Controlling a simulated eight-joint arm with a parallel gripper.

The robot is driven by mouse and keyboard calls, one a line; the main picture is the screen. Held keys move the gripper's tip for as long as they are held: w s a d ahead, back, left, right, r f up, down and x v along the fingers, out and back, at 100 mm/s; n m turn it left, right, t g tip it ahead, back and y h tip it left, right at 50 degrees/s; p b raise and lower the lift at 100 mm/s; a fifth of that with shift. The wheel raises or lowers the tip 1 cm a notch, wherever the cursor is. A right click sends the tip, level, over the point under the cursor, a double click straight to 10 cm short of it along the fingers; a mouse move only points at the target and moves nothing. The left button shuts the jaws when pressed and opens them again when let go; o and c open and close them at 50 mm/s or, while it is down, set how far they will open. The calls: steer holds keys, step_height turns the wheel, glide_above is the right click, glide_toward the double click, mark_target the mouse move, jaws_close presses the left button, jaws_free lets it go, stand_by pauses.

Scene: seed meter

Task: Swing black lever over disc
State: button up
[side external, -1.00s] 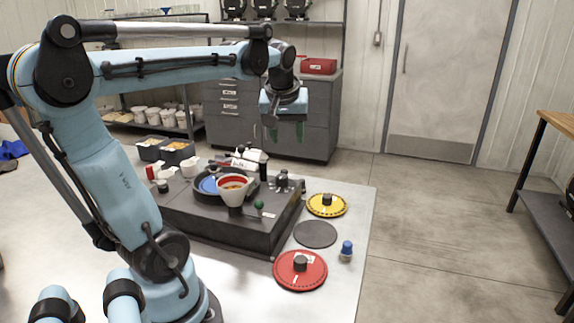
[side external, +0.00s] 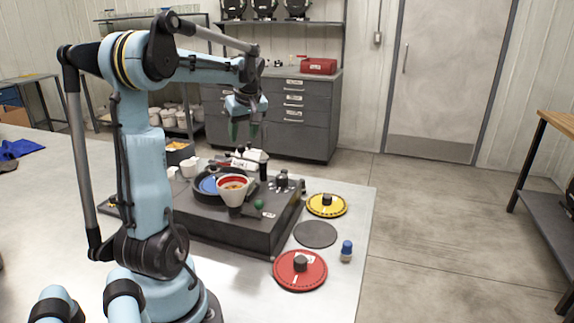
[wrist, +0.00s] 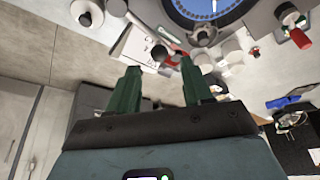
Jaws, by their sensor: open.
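The seed meter's dark base (side external: 225,232) stands on the table. A blue disc (side external: 207,185) lies in a round black housing behind a hopper with a red rim (side external: 234,183). The disc's blue face also shows at the top of the wrist view (wrist: 185,14). Small black-topped parts (side external: 241,150) stand behind the housing; I cannot tell for certain which is the black lever. My gripper (side external: 243,131) is open and empty, in the air above the back of the meter. Its green fingers (wrist: 158,78) are spread in the wrist view, with black knobs beyond them.
A yellow disc (side external: 327,205), a dark disc (side external: 315,235) and a red disc (side external: 312,272) lie right of the meter. A blue-capped peg (side external: 346,251) stands near the table's right edge.

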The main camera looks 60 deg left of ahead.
mark_target(241, 146)
steer(key=shift+x, duration=2.05)
jaws_close()
